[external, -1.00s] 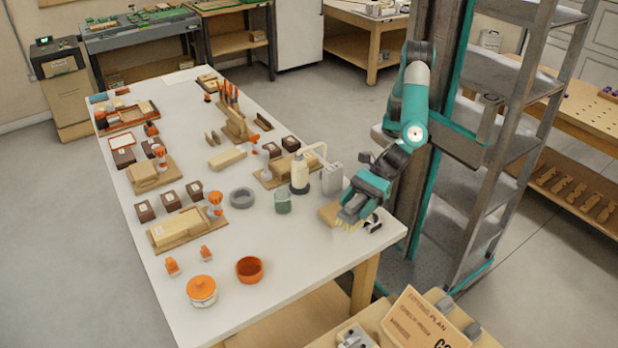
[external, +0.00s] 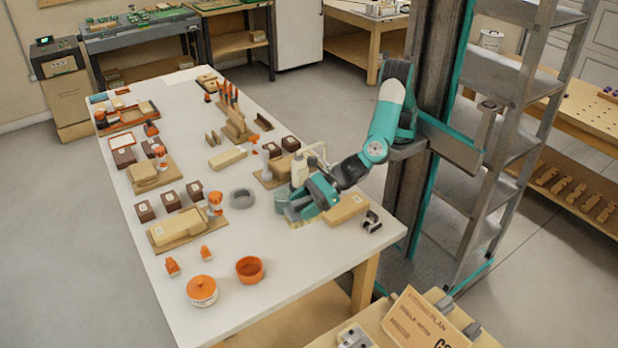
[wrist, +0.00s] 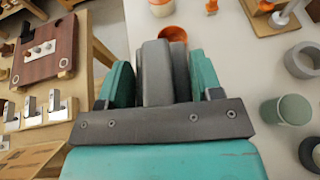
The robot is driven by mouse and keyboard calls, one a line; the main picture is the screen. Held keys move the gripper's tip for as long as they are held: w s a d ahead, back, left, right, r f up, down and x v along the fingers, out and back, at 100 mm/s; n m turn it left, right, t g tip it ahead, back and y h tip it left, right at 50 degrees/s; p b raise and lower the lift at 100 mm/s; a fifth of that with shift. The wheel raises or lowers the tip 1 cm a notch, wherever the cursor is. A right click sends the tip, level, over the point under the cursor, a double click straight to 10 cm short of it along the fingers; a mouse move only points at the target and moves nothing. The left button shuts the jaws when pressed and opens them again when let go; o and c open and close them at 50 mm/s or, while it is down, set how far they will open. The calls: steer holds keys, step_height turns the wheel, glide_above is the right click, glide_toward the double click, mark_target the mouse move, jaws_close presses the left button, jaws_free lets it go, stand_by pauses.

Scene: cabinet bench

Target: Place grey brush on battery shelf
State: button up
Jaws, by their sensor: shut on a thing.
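My gripper (external: 308,204) is over the near right part of the white bench. In the wrist view its two teal fingers (wrist: 160,84) are closed on the grey brush (wrist: 157,72), which sits upright between them. In the external view pale bristles show below the gripper, close to the bench top; I cannot tell whether they touch it. The gripper hides most of the brush there. I cannot tell which surface is the battery shelf.
A tan block (external: 347,208) and a dark metal part (external: 371,222) lie right of my gripper. A green pot (external: 281,201) and grey ring (external: 242,198) stand close left. An orange bowl (external: 250,269) and lidded jar (external: 202,291) are nearer. The front right bench top is clear.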

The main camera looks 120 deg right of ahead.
step_height(320, 180, down, 16)
steer(key=shift+f, duration=0.2)
steer(key=shift+f, duration=0.2)
steer(key=o, duration=1.1)
steer(key=shift+s+f+b, duration=0.1)
steer(key=shift+b, duration=0.45)
